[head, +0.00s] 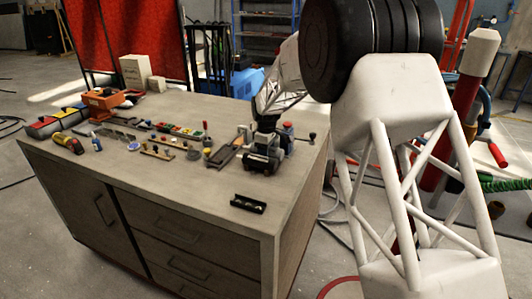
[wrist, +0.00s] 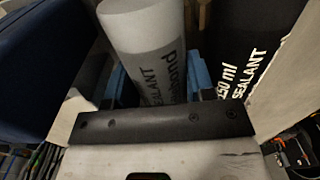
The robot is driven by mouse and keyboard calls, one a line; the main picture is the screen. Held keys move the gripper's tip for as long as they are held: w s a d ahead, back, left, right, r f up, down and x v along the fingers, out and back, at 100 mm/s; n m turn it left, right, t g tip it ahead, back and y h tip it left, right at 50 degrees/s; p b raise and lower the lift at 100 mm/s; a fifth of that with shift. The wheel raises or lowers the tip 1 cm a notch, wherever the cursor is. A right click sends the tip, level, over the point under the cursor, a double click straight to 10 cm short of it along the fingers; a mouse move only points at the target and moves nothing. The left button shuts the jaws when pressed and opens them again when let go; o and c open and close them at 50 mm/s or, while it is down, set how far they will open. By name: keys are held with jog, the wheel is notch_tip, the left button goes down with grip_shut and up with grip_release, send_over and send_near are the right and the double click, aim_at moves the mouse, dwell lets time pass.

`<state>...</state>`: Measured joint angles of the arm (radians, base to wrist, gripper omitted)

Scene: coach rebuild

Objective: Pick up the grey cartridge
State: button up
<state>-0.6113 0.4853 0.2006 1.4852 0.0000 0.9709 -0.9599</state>
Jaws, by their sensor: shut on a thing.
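The grey cartridge (wrist: 150,45) fills the upper middle of the wrist view, with dark "SEALANT" lettering on its side. My gripper (wrist: 157,82) has its blue fingers on either side of this cartridge and is shut on it. A black cartridge (wrist: 243,45) with white "250 ml SEALANT" lettering stands just right of it, outside the fingers. In the head view my gripper (head: 263,150) is low over the right part of the workbench. The grey cartridge cannot be made out there, and whether it touches its support is hidden.
The workbench (head: 205,205) holds several small tools and parts along its middle. A small black holder (head: 248,204) lies near the front right edge. An orange machine (head: 103,100) stands at the left. The front strip of the top is mostly clear.

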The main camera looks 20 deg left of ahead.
notch_tip(320, 180, up, 10)
jog(key=shift+f, duration=0.15)
dwell(0.4)
jog(key=shift+w+a, duration=0.1)
dwell(0.6)
jog(key=w+a+r, duration=0.1)
jog(key=w+a, duration=0.2)
jog(key=w, duration=0.4)
jog(key=shift+w+a, duration=0.2)
jog(key=shift+w, duration=0.15)
dwell(0.4)
jog(key=shift+f, duration=0.15)
dwell(0.5)
jog(key=shift+f, duration=2.25)
jog(key=shift+f, duration=0.75)
dwell(1.2)
